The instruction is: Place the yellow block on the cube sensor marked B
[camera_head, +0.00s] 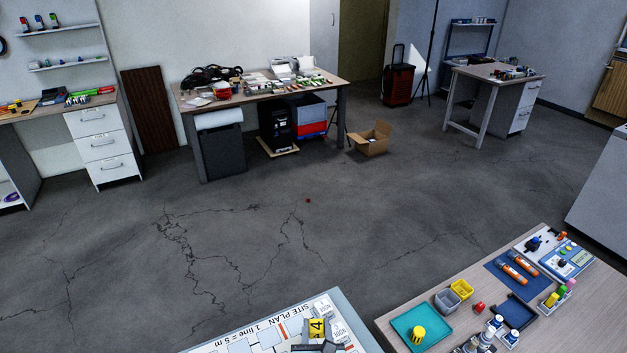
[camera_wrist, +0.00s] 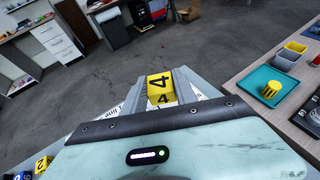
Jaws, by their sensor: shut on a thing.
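My gripper (camera_wrist: 160,92) is shut on a yellow marker (camera_wrist: 158,82) with a black 4, which sits between the two grey fingers in the wrist view. In the head view the gripper (camera_head: 319,347) and this marker (camera_head: 316,328) show over the site plan (camera_head: 240,343) at the bottom edge. I cannot tell whether the marker touches the plan. A small yellow block (camera_head: 551,299) is in a row with green and pink pieces at the right of the wooden table. I cannot make out a cube sensor marked B in either view.
Another yellow marker (camera_wrist: 42,164) shows a 2. Floor separates this table from the plan's table.

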